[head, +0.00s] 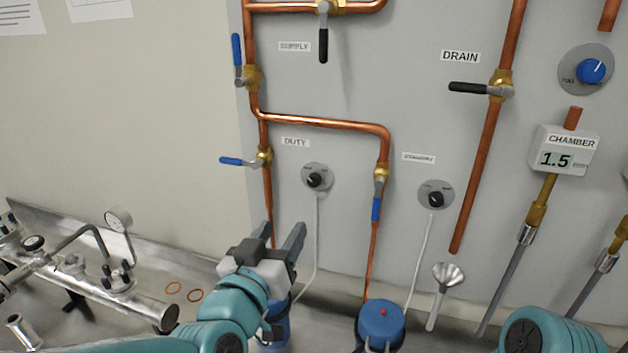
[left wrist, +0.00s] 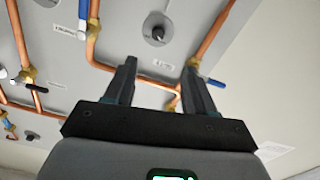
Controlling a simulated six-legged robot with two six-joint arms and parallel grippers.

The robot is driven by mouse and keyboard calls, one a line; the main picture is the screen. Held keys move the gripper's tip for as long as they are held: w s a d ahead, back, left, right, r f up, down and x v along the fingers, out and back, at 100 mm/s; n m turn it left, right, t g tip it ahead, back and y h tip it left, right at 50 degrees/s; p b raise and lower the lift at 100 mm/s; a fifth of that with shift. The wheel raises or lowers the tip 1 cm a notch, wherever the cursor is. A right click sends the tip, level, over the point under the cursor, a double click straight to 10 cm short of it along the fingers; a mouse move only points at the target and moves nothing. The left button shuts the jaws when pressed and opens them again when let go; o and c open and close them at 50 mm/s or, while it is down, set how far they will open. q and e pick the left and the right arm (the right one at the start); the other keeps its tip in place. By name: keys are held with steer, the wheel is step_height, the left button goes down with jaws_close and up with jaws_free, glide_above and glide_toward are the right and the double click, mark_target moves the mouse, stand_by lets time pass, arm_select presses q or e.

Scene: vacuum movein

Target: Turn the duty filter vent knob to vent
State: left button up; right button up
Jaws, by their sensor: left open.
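The duty filter vent knob (head: 314,180) is a small black knob on a round grey plate, below the DUTY label (head: 295,142). The print on its plate is too small to read, and I cannot tell its exact setting. My left gripper (head: 284,228) is open and empty, below and left of the knob, its fingers pointing up toward the panel. In the left wrist view the scene looks upside down, and the duty knob (left wrist: 157,31) shows beyond the open fingertips (left wrist: 160,66), apart from them. My right gripper is out of view.
Copper pipes run either side of the knob, with a blue-handled duty valve (head: 240,161) left and another (head: 378,205) right. A similar standby knob (head: 436,199) is further right. A thin white hose (head: 317,240) hangs below the duty knob. A blue canister (head: 381,325) stands below.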

arm_select(q)
steer(key=p, duration=0.6)
glide_toward(313, 183)
steer(key=x, duration=0.8)
steer(key=shift+w, duration=0.4)
steer(key=shift+s+r, duration=0.15)
steer(key=shift+s, duration=0.25)
steer(key=shift+w, duration=0.3)
steer(key=c, duration=0.8)
jaws_close()
